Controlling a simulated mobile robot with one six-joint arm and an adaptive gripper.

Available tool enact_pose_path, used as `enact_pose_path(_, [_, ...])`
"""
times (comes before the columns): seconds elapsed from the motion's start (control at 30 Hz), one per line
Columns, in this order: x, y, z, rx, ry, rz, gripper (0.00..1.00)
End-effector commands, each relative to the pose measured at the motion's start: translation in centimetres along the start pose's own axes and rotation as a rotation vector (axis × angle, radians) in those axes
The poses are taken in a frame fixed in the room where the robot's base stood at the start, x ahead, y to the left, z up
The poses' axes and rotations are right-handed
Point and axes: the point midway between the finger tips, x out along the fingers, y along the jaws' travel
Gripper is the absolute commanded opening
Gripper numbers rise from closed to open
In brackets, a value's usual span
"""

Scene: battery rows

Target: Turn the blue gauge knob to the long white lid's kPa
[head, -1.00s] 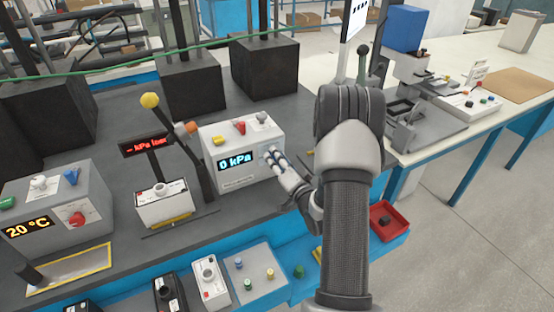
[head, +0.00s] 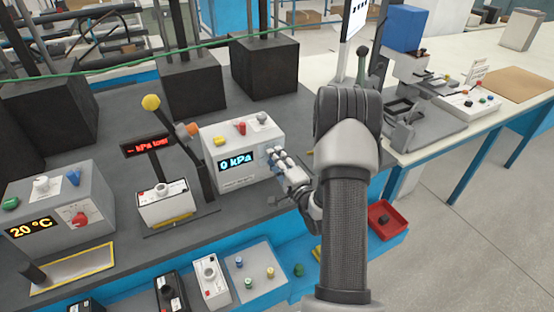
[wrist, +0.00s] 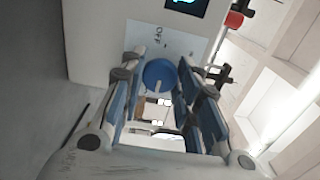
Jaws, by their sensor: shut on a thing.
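The grey-white gauge box (head: 242,155) stands on the dark bench, its blue display (head: 237,161) reading 0 kPa. The blue gauge knob (wrist: 160,75) is on its front face, with a white pointer line and an OFF mark beside it. My gripper (head: 277,156) is at the right of that face, and in the wrist view its blue-padded fingers (wrist: 157,84) are shut on the knob from both sides. A long white-lidded block (head: 211,280) stands at the bench's front edge; its print is too small to read.
A red-lettered sign (head: 148,145) beside a lever with a yellow ball (head: 151,102) stands left of the gauge box. A 20 °C box (head: 62,207) is at far left. A red tray (head: 382,221) lies at the right edge.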

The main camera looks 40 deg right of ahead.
Motion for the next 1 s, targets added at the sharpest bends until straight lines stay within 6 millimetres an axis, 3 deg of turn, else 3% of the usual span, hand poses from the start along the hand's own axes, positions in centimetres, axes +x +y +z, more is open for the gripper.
enact_pose_path(0.47, [-0.02,0.05,0.0,0.018,0.0,0.001,0.06])
enact_pose_path(0.5, [-0.02,0.05,0.0,0.017,0.0,0.001,0.3])
enact_pose_path(0.8, [-0.01,0.03,0.0,0.016,0.0,0.001,0.5])
enact_pose_path(1.0, [0.0,0.01,0.0,0.015,0.0,0.0,0.51])
